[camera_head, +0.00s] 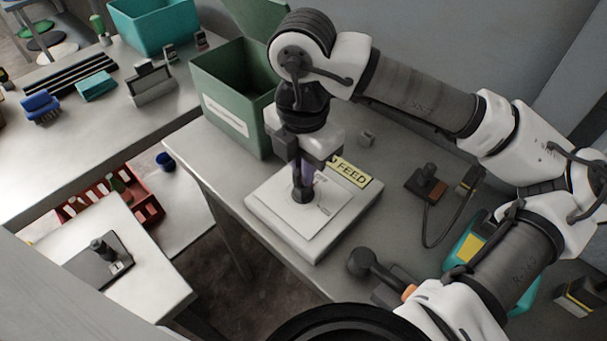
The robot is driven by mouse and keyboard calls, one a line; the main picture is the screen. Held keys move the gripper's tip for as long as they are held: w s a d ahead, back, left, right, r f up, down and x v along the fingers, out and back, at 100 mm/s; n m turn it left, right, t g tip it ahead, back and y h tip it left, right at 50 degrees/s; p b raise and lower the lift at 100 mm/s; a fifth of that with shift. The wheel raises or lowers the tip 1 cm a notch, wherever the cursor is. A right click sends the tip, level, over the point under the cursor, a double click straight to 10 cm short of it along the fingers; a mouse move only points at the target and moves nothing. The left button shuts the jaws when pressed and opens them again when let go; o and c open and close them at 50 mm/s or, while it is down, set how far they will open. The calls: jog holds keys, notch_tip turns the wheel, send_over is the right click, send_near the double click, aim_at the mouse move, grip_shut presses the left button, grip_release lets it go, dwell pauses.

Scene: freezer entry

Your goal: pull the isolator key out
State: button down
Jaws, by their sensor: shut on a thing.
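My gripper points straight down and is shut on the key. Below it, a dark round socket (302,195) sits on a white square plate (280,212) on a pale box. The key's lower end is at the socket; I cannot tell how deep it sits there. A yellow label (350,171) ending in "FEED" lies at the back right of the box, partly hidden by my gripper.
A green bin (224,112) with an open lid stands close behind and left of my gripper. To the right are a small dark device with a cable (428,183), a black knob-ended handle (370,265) and a teal-and-yellow item (468,247). The bench's left edge drops to the floor.

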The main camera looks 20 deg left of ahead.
jog(key=shift+r+b, duration=0.95)
jog(key=shift+r, duration=0.3)
dwell(2.0)
jog(key=shift+r, duration=0.1)
jog(key=shift+r+p, duration=1.6)
jog(key=shift+r, duration=1.1)
